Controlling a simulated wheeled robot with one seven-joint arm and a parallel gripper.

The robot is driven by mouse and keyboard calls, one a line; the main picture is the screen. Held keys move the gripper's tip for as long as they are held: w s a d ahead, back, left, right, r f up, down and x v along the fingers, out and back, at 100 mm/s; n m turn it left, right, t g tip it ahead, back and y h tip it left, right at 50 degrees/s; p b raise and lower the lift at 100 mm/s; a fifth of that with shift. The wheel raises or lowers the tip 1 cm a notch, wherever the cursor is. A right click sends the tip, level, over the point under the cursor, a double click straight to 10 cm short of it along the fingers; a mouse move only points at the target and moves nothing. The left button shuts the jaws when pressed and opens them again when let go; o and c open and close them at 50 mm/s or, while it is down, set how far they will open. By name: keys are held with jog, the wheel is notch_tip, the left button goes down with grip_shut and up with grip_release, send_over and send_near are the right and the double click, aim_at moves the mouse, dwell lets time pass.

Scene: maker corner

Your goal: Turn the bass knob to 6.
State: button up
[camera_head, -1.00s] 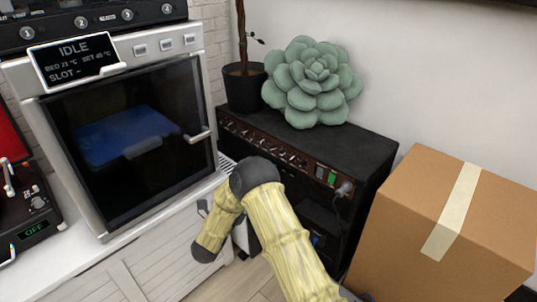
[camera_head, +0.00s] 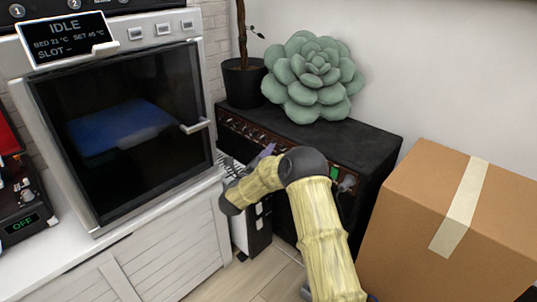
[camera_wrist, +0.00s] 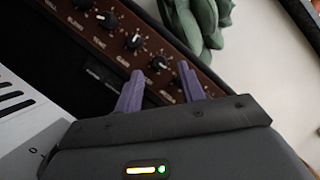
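A black amplifier (camera_head: 370,137) stands against the wall, with a brown control strip (camera_head: 232,122) and a row of knobs along its upper front edge. In the wrist view the strip (camera_wrist: 115,35) runs diagonally, with black knobs with white pointers; one knob (camera_wrist: 159,63) shows between my fingertips. The lettering is too small and partly hidden for me to tell which knob is the bass. My gripper (camera_wrist: 160,70) has its two purple fingers apart and empty, close to the strip. In the head view a purple finger (camera_head: 268,150) shows just below the strip.
A green succulent cushion (camera_head: 312,80) and a potted plant (camera_head: 243,82) stand on the amplifier. A cardboard box (camera_head: 440,215) is at the right. A white cabinet (camera_head: 165,255) with an oven-like machine (camera_head: 130,130) is at the left.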

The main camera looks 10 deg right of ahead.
jog(key=x, duration=0.2)
jog(key=shift+w+d+r+b, duration=0.1)
jog(key=shift+w+d+b, duration=0.15)
jog(key=shift+w+b, duration=0.05)
grip_shut()
jog(key=shift+r+n+p, duration=0.1)
jog(key=shift+n+p, duration=0.2)
jog(key=shift+p, duration=0.2)
